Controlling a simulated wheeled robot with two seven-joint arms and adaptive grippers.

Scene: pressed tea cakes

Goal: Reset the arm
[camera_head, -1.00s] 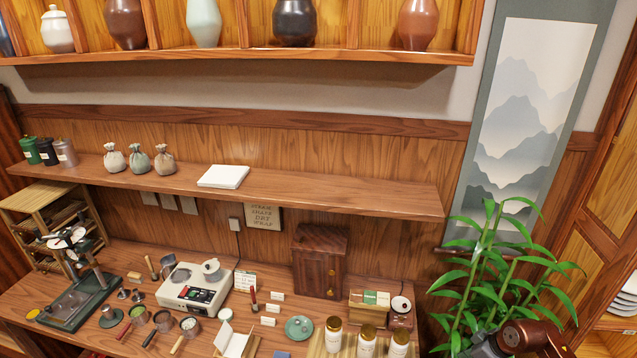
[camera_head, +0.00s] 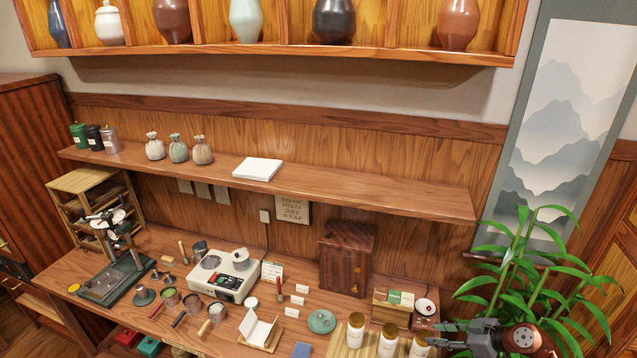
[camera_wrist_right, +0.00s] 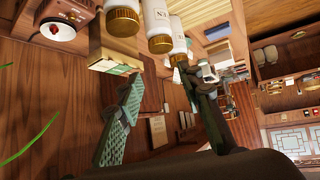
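My right gripper (camera_head: 448,335) is at the lower right of the head view, in front of the plant and just right of the gold-lidded jars. In the right wrist view my right gripper (camera_wrist_right: 168,95) has its two fingers, with green ribbed pads, spread well apart. Nothing is between them. My left gripper is not in the head view.
A leafy plant (camera_head: 515,262) stands close to my right gripper. White jars with gold lids (camera_head: 388,340) stand on the counter (camera_head: 215,325) beside it. A scale (camera_head: 222,277), a dark press (camera_head: 115,270) and a wooden cabinet (camera_head: 345,262) are further left. A shelf (camera_head: 330,190) runs above.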

